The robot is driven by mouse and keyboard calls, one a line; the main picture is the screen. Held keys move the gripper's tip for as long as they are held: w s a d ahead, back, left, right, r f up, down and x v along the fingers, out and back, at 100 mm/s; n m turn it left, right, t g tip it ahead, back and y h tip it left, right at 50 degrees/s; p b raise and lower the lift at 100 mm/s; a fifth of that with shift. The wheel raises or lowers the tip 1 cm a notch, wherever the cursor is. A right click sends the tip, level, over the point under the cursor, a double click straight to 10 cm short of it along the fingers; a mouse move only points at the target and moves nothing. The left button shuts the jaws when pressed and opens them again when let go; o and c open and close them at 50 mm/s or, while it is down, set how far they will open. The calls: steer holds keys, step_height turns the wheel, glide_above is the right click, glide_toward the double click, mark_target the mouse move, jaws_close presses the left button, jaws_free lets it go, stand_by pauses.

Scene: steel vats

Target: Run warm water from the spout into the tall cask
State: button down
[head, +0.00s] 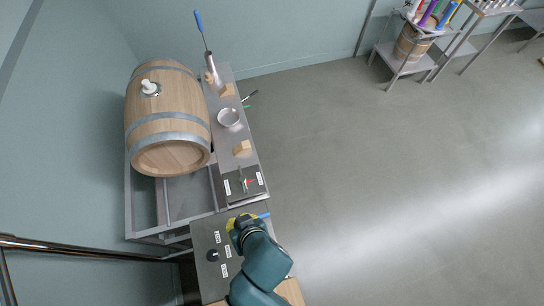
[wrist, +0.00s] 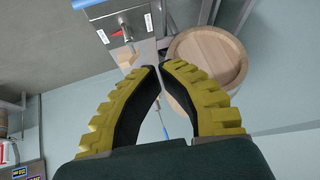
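My gripper (wrist: 159,69), with yellow ribbed fingers and dark inner pads, has its fingertips together and nothing visibly held. In the head view my gripper (head: 240,221) is over the near bench, just short of the tap panel. The steel panel (wrist: 126,29) has a small lever-like fitting (wrist: 127,38), white labels and a red mark; the fitting (head: 243,181) also shows in the head view. A wooden cask (head: 168,113) with steel hoops lies on a rack left of the bench, a white bung (head: 149,87) on top. Its round end (wrist: 207,62) shows beyond my fingers. No running water is visible.
A steel bowl (head: 229,117) and a wooden block (head: 242,148) are on the far bench. A labelled dark panel (head: 212,254) lies beside my arm. A smaller cask (head: 411,44) stands in a trolley at the back right. The floor to the right is clear.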

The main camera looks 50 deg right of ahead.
steer(key=s+f+m+g, duration=0.1)
steer(key=s+f+g, duration=0.3)
steer(key=s+f, duration=0.7)
steer(key=shift+h, duration=0.3)
steer(key=x, duration=0.3)
steer(key=b+x, duration=0.1)
steer(key=x, duration=0.6)
steer(key=shift+w+d+r, duration=0.1)
steer(key=shift+d+r, duration=0.05)
steer(key=shift+d, duration=0.15)
steer(key=shift+s+a+r+p, duration=0.1)
steer(key=shift+s+a+p, duration=0.1)
steer(key=shift+s+a, duration=0.25)
steer(key=shift+s+a+r+p, duration=0.1)
steer(key=shift+s+a+p, duration=0.1)
steer(key=shift+s, duration=0.4)
steer(key=shift+s+a+p, duration=0.15)
steer(key=shift+s+a, duration=0.2)
steer(key=shift+s, duration=0.2)
